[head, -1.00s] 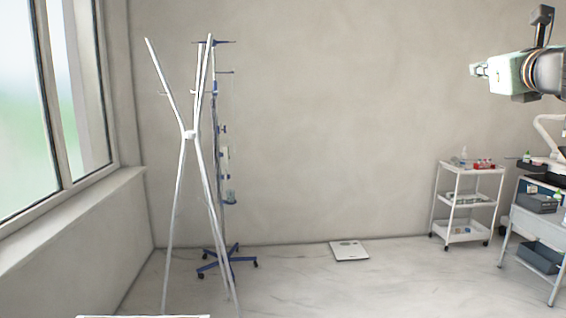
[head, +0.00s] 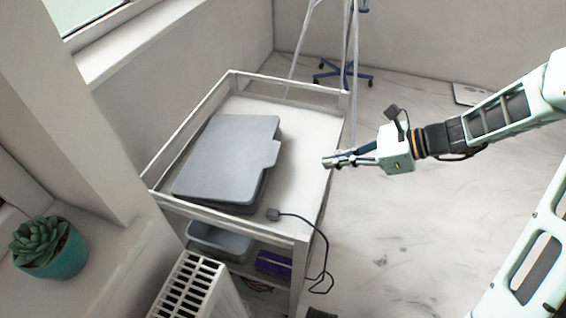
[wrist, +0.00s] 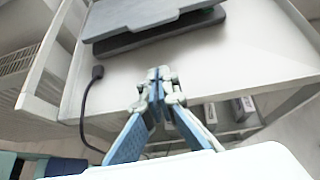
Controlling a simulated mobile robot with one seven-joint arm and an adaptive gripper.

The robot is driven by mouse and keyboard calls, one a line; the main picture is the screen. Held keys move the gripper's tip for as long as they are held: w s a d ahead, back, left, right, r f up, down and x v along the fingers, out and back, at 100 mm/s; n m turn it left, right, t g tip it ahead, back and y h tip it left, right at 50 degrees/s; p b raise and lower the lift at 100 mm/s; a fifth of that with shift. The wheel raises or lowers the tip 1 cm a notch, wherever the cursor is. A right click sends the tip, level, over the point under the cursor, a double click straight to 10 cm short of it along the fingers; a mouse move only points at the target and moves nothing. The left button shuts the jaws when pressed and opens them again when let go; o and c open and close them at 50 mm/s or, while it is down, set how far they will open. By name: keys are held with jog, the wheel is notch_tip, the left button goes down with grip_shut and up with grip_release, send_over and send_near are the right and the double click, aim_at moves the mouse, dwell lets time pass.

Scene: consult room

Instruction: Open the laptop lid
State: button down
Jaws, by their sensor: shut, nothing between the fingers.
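A grey laptop (head: 228,158) lies flat on the top shelf of a white cart in the head view. Its lid is down over a darker base, and a tab sticks out on the lid's right side. In the wrist view the laptop lid (wrist: 150,12) shows at the top edge, with the dark base below it. My gripper (head: 328,161) is at the cart's right edge, to the right of the laptop and apart from it. Its fingers (wrist: 158,76) are together and empty in the wrist view. Part of the laptop is cut off there.
The white cart (head: 303,103) has raised rails around its top. A black cable (head: 318,250) hangs over its front corner. A white radiator (head: 196,288) and a potted succulent (head: 47,250) are at the lower left.

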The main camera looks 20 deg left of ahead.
jog(key=shift+s+a+f+n+g, duration=0.15)
jog(key=shift+s+a+f+g, duration=0.1)
jog(key=shift+s+a, duration=0.3)
jog(key=shift+s+a+f+n+g, duration=0.2)
jog(key=shift+s+a, duration=0.1)
jog(key=shift+s, duration=0.4)
jog(key=b+x, duration=0.2)
jog(key=x, duration=0.7)
jog(key=shift+w+a+f, duration=0.1)
jog(key=shift+a, duration=0.05)
jog(key=r, duration=0.3)
jog(key=shift+a+r, duration=0.15)
jog(key=shift+a, duration=0.2)
jog(key=shift+a+r, duration=0.1)
jog(key=shift+r, duration=0.35)
